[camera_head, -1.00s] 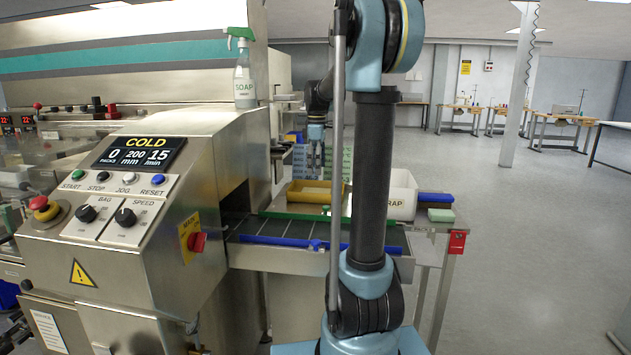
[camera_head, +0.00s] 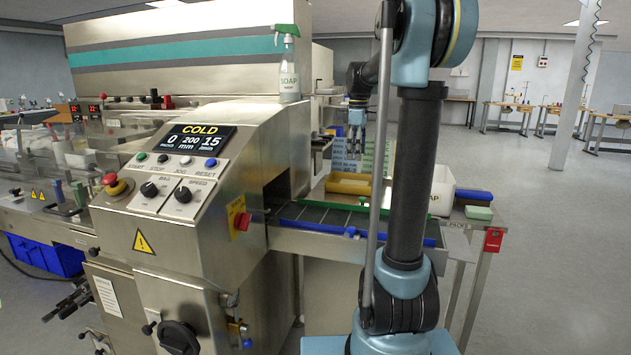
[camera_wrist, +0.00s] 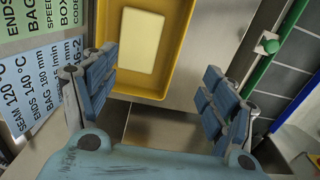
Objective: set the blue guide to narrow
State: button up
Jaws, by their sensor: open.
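The blue guide (camera_head: 318,228) is a long rail with a blue knob (camera_head: 350,231) along the near edge of the dark outfeed belt (camera_head: 318,214). A green guide (camera_head: 325,202) runs along the far edge. My gripper (camera_head: 357,128) is behind the belt, above the yellow tray, apart from the blue guide. In the wrist view my gripper (camera_wrist: 155,85) is open and empty, its fingers spread over the yellow tray's (camera_wrist: 165,92) near end. My arm hides part of the belt.
Open floor lies further right.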

aim_at(351, 234)
jog(key=k, duration=0.9)
jog(key=z, duration=0.05)
